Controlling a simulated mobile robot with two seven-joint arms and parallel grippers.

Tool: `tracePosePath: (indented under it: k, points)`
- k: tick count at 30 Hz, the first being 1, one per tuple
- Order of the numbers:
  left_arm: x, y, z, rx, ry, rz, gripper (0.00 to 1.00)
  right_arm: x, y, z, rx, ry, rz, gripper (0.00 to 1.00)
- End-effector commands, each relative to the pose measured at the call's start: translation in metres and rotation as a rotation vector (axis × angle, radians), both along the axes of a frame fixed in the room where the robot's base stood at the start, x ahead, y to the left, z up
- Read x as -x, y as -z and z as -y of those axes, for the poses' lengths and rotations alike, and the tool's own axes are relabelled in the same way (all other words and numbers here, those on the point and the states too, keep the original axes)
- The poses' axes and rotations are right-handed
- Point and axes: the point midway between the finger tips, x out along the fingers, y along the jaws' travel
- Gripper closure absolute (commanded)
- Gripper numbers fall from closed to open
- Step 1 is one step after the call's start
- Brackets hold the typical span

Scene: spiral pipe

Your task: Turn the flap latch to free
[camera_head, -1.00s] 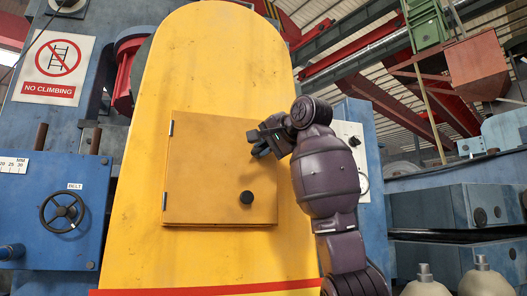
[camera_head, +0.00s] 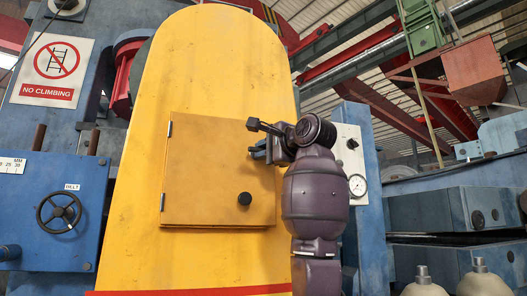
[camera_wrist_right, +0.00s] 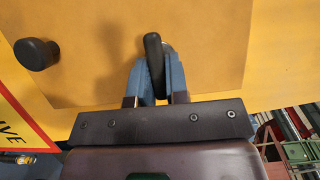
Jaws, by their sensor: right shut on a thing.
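The flap (camera_head: 205,175) is a flat yellow-orange square door on the tall yellow housing, hinged at its left edge, and it looks closed. The flap latch (camera_wrist_right: 153,55) is a dark elongated handle; it shows in the right wrist view between the blue fingers of my right gripper (camera_wrist_right: 158,75). My right gripper is shut on it. In the head view my right gripper (camera_head: 259,152) is at the flap's upper right edge and hides the latch. My left gripper is not in view.
A round black knob (camera_head: 245,199) sticks out at the flap's lower right and also shows in the right wrist view (camera_wrist_right: 36,53). A blue box with a handwheel (camera_head: 59,212) is at the left. A gauge panel (camera_head: 352,165) stands close right of my right arm.

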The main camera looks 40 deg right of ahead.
Motion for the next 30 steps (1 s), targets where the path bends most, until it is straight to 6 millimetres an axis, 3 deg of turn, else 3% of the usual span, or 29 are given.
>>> tracePosePath:
  k: [11, 12, 17, 26, 30]
  points:
    - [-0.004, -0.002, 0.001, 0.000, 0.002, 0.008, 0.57, 0.000, 0.000, 0.000, -0.007, 0.000, 0.001, 1.00]
    - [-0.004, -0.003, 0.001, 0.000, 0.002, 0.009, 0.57, 0.000, 0.000, 0.000, -0.007, 0.000, 0.001, 0.82]
    - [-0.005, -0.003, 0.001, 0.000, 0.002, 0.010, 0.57, 0.000, 0.000, 0.000, -0.006, 0.000, 0.000, 0.60]
    - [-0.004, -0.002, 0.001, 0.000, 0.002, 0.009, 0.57, 0.002, 0.000, 0.000, -0.005, 0.000, 0.002, 0.60]
    - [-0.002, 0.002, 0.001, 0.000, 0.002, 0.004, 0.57, 0.013, 0.000, 0.001, -0.005, 0.000, 0.004, 0.60]
